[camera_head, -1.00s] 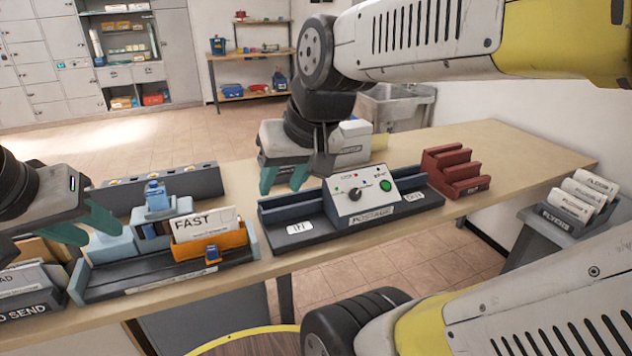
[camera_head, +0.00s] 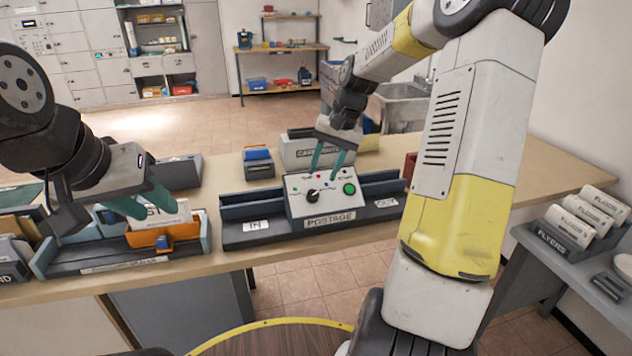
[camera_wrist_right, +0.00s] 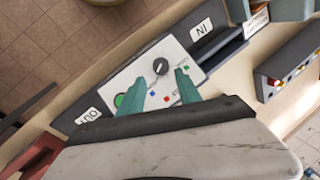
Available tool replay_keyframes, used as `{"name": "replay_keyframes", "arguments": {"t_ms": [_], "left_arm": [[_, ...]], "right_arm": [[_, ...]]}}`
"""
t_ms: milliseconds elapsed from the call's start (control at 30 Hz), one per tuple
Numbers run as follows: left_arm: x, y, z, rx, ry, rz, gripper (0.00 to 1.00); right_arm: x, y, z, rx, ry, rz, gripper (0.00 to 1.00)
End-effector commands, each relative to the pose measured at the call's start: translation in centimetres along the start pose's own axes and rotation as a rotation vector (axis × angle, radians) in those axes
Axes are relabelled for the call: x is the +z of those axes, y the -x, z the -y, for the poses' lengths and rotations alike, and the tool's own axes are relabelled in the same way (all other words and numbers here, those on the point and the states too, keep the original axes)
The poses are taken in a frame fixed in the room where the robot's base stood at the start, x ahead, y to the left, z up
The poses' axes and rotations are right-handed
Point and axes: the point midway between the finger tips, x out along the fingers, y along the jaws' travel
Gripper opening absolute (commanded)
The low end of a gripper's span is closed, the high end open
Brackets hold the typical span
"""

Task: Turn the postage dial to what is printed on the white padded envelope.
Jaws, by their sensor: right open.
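The postage machine (camera_head: 327,208) is a white sloped box labelled POSTAGE on a dark rail marked IN at the left. Its black dial (camera_head: 313,195) sits left of a green button (camera_head: 349,188); the dial's exact setting is too small to read. My right gripper (camera_head: 328,160) is open and empty, over the panel's upper part. In the right wrist view the dial (camera_wrist_right: 161,67) lies just beyond the gap between the fingertips. A white envelope (camera_head: 168,217) stands in an orange holder; its print is partly covered by my left gripper (camera_head: 145,207), whose fingers are apart.
A dark tray (camera_head: 120,262) holds the orange holder (camera_head: 165,237). A grey box (camera_head: 300,152) stands behind the machine. A flyer rack (camera_head: 565,235) is at the right. Bare table lies between the tray and the rail.

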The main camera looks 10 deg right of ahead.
Motion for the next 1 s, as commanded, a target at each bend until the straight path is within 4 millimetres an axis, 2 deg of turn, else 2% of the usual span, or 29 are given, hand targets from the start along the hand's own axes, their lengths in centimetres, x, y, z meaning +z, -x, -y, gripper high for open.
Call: {"name": "replay_keyframes", "arguments": {"t_ms": [433, 600, 833, 867, 1000], "left_arm": [[0.0, 0.0, 0.0, 0.0, 0.0, 0.0, 0.36], [0.0, 0.0, 0.0, 0.0, 0.0, 0.0, 0.36], [0.0, 0.0, 0.0, 0.0, 0.0, 0.0, 0.36], [0.0, 0.0, 0.0, 0.0, 0.0, 0.0, 0.36], [0.0, 0.0, 0.0, 0.0, 0.0, 0.0, 0.36]], "right_arm": [[0.1, -6.4, 0.0, 0.002, 0.001, 0.003, 0.41], [0.1, -7.4, 0.0, 0.002, 0.002, 0.001, 0.41], [0.1, -7.4, 0.0, 0.002, 0.002, 0.0, 0.41], [0.1, -7.4, 0.0, 0.002, 0.002, 0.0, 0.37], [0.1, -7.4, 0.0, 0.002, 0.002, 0.0, 0.09]]}}
